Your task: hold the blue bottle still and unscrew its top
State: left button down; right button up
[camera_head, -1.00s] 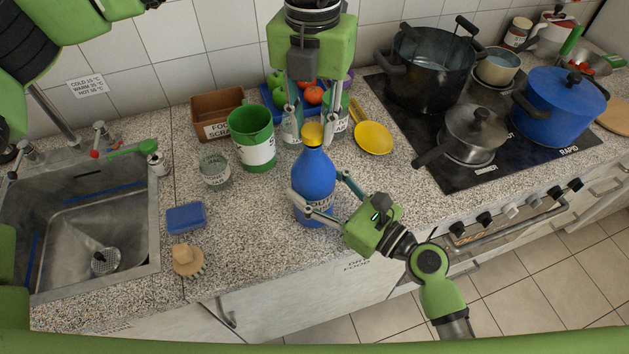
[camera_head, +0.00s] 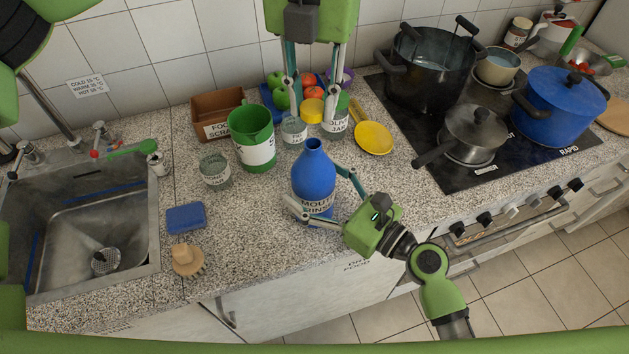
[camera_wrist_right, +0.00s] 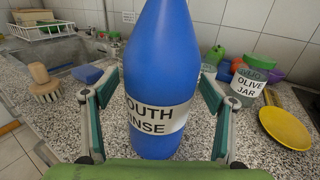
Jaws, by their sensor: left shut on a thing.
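The blue bottle (camera_head: 313,172), labelled mouth rinse, stands upright near the counter's front edge, its narrow neck bare. It fills the middle of the right wrist view (camera_wrist_right: 161,60). The yellow top (camera_head: 312,110) is off the bottle, behind its neck in the head view. My left gripper (camera_head: 313,100) comes down from above and is shut on the yellow top. My right gripper (camera_head: 318,190) has one finger on each side of the bottle. In the wrist view, gaps show between its fingers and the bottle, so it is open around it.
A green jug (camera_head: 251,137), a glass (camera_head: 215,171) and an olive jar (camera_head: 336,125) stand behind. A yellow spoon rest (camera_head: 374,138) lies right. A blue sponge (camera_head: 186,217) and a brush (camera_head: 187,260) lie left, beside the sink. The hob with pots is right.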

jog(key=v, duration=1.2)
dwell(0.4)
